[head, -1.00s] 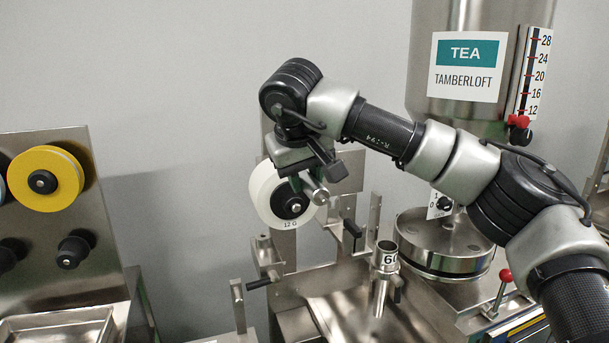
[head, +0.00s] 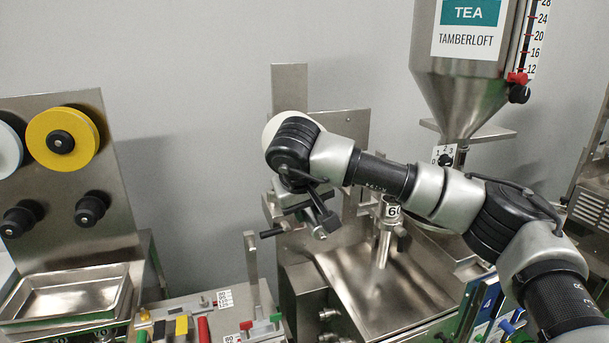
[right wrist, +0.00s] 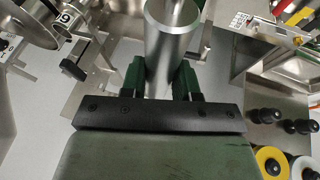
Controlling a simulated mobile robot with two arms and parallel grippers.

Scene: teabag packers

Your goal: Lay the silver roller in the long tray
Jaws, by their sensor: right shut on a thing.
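My right gripper (head: 316,218) is shut on the silver roller (head: 324,233), in front of the steel machine in the middle of the head view. In the right wrist view the roller (right wrist: 172,45) is a smooth steel cylinder with an open round end, between the two dark green fingers. It is held in the air, apart from any tray. A shallow rectangular steel tray (head: 66,293) stands at the left in the head view and looks empty; I cannot tell whether it is the long tray. My left gripper is out of view.
A bench with coloured parts, including a red handle (head: 203,330), lies at the bottom left. A steel post (head: 251,265) rises beside the machine. A sloped steel chute (head: 400,290) and the tea hopper (head: 462,85) are to the right. A yellow reel (head: 62,139) hangs above the tray.

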